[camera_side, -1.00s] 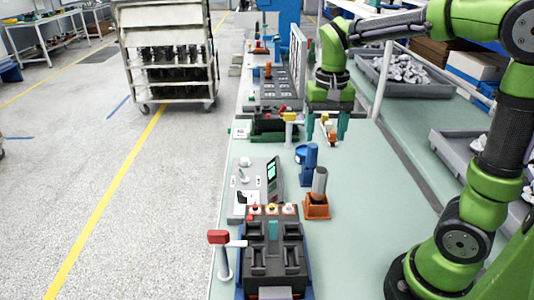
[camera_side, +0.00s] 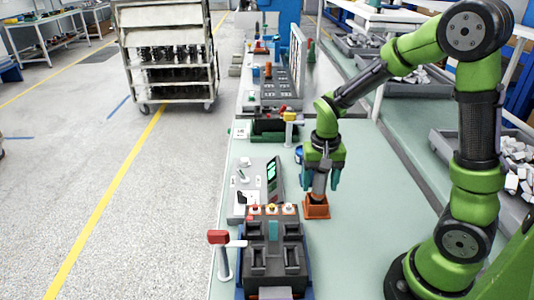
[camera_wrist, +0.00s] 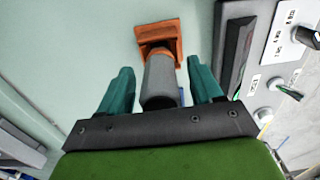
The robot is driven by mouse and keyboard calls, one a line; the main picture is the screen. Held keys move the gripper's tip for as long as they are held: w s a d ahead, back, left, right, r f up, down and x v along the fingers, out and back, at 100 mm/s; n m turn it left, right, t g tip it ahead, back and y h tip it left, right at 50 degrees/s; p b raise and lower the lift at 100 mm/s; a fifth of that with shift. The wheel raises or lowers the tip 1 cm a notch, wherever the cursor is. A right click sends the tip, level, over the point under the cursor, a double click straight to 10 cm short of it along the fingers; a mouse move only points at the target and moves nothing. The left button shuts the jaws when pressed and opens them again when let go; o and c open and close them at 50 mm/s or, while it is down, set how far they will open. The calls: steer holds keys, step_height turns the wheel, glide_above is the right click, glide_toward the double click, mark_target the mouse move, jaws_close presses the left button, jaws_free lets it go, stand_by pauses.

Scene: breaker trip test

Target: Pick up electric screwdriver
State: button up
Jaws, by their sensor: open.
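The electric screwdriver, a grey cylinder (camera_side: 319,184), stands upright in an orange holder (camera_side: 317,208) on the bench. My gripper (camera_side: 322,184) is open, with its teal fingers on either side of the grey body. In the wrist view the grey cylinder (camera_wrist: 160,80) lies between the two fingers of my gripper (camera_wrist: 161,80), with a gap visible on each side. The orange holder (camera_wrist: 158,40) shows beyond it. The upper end of the cylinder is partly hidden by my gripper.
A dark test fixture (camera_side: 272,250) and a red-topped lever (camera_side: 218,238) are in front. Bench to the right is clear.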

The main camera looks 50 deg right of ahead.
step_height(320, 180, down, 2)
steer(key=c, duration=1.1)
step_height(320, 180, up, 9)
steer(key=shift+w, duration=0.1)
steer(key=a+r+n, duration=0.2)
steer(key=a+r, duration=0.1)
steer(key=a, duration=0.2)
steer(key=w+a+r+n, duration=0.1)
steer(key=a+r+n, duration=0.1)
steer(key=a, duration=0.3)
steer(key=w+a+r+n, duration=0.1)
steer(key=a+r+n, duration=0.1)
steer(key=a+r, duration=0.3)
steer(key=shift+a, duration=0.35)
